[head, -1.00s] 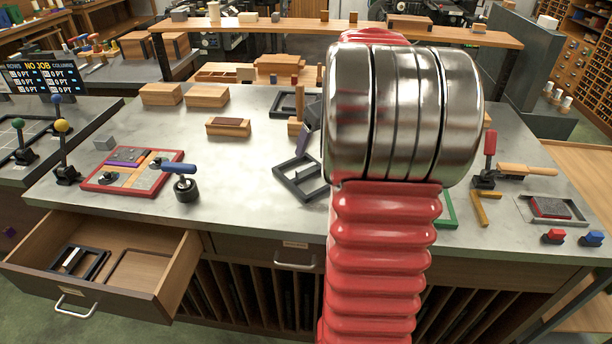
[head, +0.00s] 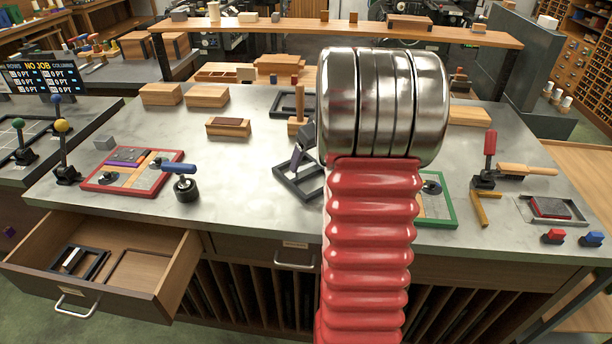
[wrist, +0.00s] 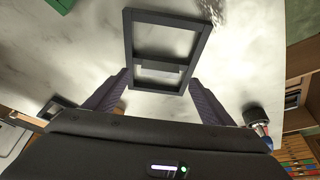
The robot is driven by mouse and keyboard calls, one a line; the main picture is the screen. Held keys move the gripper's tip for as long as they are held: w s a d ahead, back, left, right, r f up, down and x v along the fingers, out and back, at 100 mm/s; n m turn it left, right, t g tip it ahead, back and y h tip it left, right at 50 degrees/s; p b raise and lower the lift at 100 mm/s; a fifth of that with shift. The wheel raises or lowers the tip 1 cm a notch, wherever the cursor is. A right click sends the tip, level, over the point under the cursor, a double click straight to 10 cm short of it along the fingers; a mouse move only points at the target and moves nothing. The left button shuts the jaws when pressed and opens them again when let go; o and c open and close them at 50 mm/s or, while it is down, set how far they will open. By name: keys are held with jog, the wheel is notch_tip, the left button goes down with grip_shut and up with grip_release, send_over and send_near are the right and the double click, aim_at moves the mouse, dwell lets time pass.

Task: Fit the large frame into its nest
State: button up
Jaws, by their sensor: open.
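The large frame (head: 283,178) is dark grey with a crossbar and lies flat on the bench, partly hidden behind my arm. In the wrist view the frame (wrist: 203,45) fills the upper middle, its near end between my fingertips. My gripper (wrist: 160,76) is open, with one finger on each side of the frame and nothing held; contact cannot be told. In the head view a finger of my gripper (head: 298,158) shows over the frame. The open drawer (head: 190,262) at lower left has an empty rectangular outline, apparently the nest (head: 112,266), beside a smaller dark frame (head: 68,262).
A green frame (head: 453,200) is to the right. Bare bench lies at centre left.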

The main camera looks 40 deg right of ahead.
aim_at(306, 166)
jog(key=shift+x, duration=2)
jog(key=shift+c, duration=0.4)
grip_shut()
jog(key=shift+d+r, duration=0.1)
jog(key=shift+r, duration=0.1)
